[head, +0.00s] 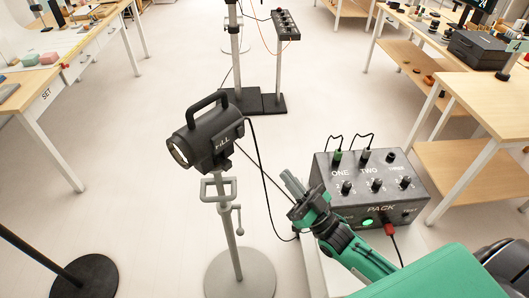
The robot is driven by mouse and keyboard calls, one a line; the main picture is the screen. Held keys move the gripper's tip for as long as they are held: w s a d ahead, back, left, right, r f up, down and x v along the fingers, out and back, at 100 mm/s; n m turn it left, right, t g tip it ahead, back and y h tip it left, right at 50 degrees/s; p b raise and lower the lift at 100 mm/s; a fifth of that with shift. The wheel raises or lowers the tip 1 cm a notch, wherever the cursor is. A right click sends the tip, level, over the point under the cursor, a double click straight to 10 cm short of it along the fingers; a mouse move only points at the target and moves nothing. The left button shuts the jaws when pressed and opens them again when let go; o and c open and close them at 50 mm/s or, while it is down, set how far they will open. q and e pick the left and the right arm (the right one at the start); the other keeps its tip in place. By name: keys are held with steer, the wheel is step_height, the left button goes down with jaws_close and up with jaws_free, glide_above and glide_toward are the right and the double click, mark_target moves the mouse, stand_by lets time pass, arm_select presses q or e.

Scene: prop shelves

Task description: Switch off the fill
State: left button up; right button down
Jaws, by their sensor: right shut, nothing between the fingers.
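The dark box marked PACK (413,194) stands to the right on a pale support. Its top has sockets and knobs under ONE, TWO and THREE; black cables are plugged in at ONE and TWO. A green button (367,222) glows on its front. My right gripper (291,182) is shut and empty, just left of the pack, between it and the lamp stand. My left gripper is out of view.
Wooden tables stand left and right. A second control box (285,24) stands on a post behind.

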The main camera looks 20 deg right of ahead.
mark_target(242, 130)
steer(key=p+x, duration=0.1)
steer(key=x, duration=0.3)
steer(key=w+f+p+x, duration=0.1)
steer(key=p+x, duration=0.1)
steer(key=x, duration=0.2)
steer(key=a+f+p+x, duration=0.1)
steer(key=p+x, duration=0.1)
steer(key=x, duration=0.2)
steer(key=shift+w, duration=0.45)
steer(key=shift+f, duration=0.1)
